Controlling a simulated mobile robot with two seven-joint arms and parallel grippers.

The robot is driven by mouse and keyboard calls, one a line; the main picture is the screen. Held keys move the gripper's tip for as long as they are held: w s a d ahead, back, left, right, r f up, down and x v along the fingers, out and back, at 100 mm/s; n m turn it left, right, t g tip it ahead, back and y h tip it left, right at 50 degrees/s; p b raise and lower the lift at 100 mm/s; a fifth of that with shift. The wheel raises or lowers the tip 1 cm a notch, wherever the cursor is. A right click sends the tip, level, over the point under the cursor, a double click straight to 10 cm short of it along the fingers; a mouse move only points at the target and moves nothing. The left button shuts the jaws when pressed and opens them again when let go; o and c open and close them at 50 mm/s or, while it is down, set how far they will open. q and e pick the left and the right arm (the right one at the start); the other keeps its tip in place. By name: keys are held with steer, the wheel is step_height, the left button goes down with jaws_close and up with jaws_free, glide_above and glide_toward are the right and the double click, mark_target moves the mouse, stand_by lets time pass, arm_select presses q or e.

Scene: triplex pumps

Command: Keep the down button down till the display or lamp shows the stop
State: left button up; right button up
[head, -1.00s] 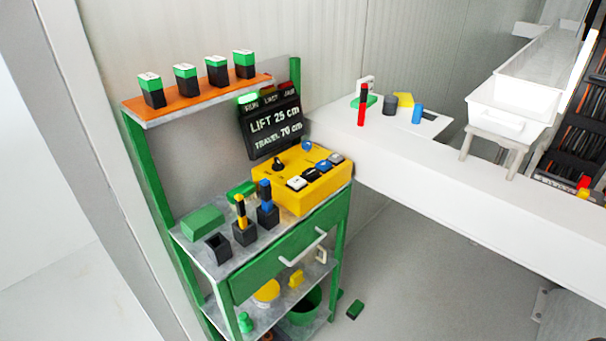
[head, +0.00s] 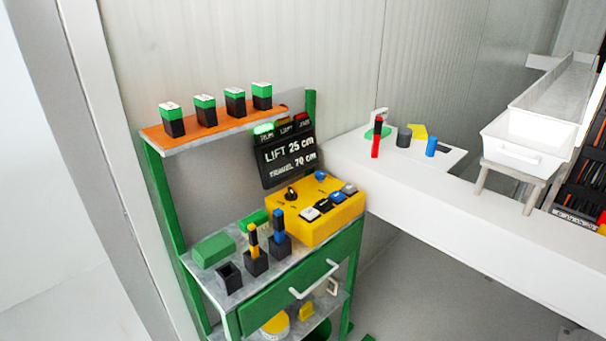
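A yellow control box (head: 318,216) stands on the right end of the green cart's top. It carries several push buttons (head: 328,204) in white, black, blue and grey, a black knob (head: 291,193) and a blue round knob (head: 321,175). Which button is the down button cannot be read. Behind it, a black display (head: 288,156) reads LIFT 25 cm and TRAVEL 70 cm. Above the display, the green RUN lamp (head: 264,129) glows; the LIMIT and JAM lamps (head: 292,121) look unlit. Neither of my grippers is in view.
The cart (head: 255,293) has a drawer with a white handle. Its top holds a green block (head: 213,249) and black holders (head: 256,262). Several green-black batteries (head: 205,110) stand on the orange shelf. A white bench (head: 450,215) with a white trough (head: 530,140) lies to the right.

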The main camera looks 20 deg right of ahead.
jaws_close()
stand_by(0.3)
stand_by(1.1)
